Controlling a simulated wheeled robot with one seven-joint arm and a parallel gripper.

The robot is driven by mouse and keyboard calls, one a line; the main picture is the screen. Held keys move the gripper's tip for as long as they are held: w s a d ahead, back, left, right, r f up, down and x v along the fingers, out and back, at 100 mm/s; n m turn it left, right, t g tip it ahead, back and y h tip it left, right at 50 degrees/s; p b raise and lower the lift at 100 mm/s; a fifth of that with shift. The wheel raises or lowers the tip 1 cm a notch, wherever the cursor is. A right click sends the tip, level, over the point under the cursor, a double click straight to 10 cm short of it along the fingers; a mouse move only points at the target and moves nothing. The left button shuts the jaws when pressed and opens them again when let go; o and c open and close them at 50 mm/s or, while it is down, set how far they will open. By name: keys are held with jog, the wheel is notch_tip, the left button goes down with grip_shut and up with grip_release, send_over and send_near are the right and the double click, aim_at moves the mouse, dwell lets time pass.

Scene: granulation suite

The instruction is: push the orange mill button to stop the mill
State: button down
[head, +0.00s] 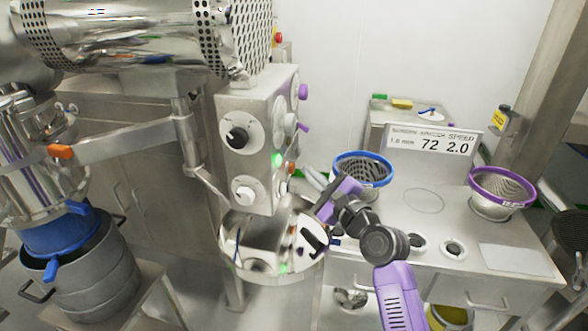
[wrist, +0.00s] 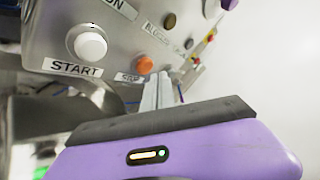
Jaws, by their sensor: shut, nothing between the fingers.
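The orange button (wrist: 145,65) shows in the wrist view on the grey control box, beside a small label that seems to read STOP. In the head view an orange button (head: 291,168) shows on the right side of the control box (head: 262,120). My gripper (wrist: 163,78) is shut and empty. Its pale fingertips are just right of and slightly below the orange button in the wrist view; whether they touch the panel I cannot tell. In the head view my gripper (head: 313,181) is right of the box, its fingers pointing toward it.
A white button (wrist: 90,46) labelled START sits left of the orange one. Other coloured knobs line the panel. A shiny round vessel (head: 272,245) is below the box. A blue-rimmed sieve (head: 362,157) and a purple-rimmed sieve (head: 503,185) stand on the bench (head: 425,230).

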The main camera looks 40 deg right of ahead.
jog(key=shift+w+a+p, duration=0.25)
jog(key=shift+w+p, duration=0.1)
jog(key=shift+p, duration=0.1)
jog(key=shift+w+a+p, duration=0.3)
jog(key=shift+w, duration=0.1)
dwell(0.9)
dwell(0.3)
jog(key=shift+s+d, duration=0.55)
jog(key=shift+s, duration=0.2)
jog(key=s+d, duration=0.1)
jog(key=s, duration=0.1)
jog(key=s+d+b, duration=0.1)
jog(key=s+d, duration=0.1)
dwell(0.4)
dwell(0.7)
